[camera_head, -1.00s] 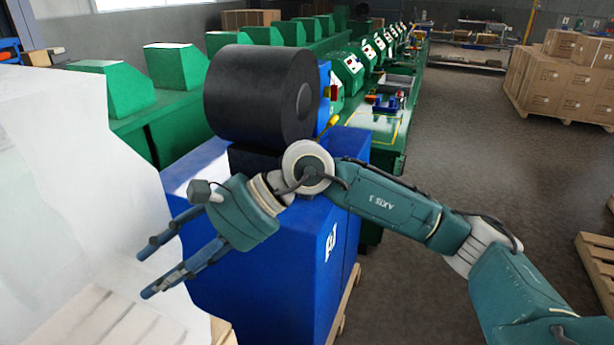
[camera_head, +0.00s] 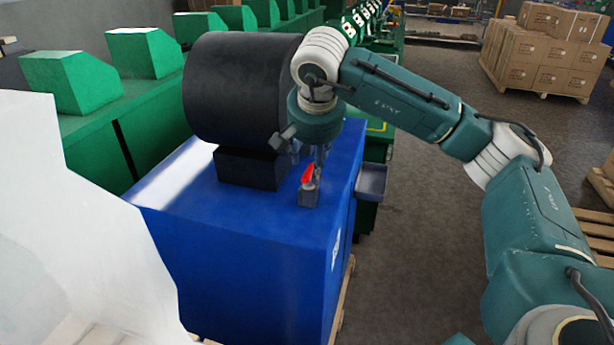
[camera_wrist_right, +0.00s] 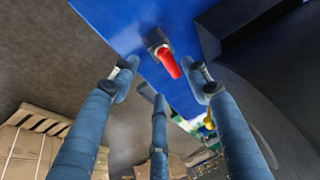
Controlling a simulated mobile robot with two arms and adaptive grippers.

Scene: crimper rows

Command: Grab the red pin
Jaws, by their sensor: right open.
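The red pin (camera_head: 307,174) stands on a small grey block (camera_head: 308,198) on top of the blue cabinet (camera_head: 255,225), near its right edge. My right gripper (camera_head: 310,153) is just behind and above the pin, pointing down, its fingers partly hidden by its own wrist. In the right wrist view the red pin (camera_wrist_right: 169,63) shows beyond the open fingers (camera_wrist_right: 163,80), between the two upper fingertips. The fingers look apart from the pin and hold nothing. My left gripper is not in view.
A large black cylinder (camera_head: 240,88) on a dark base stands on the cabinet, left of my gripper. A grey tray (camera_head: 371,182) hangs at the cabinet's right side. Green machines (camera_head: 150,110) stand behind. Stacked cartons (camera_head: 545,55) are at the far right; grey floor lies between.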

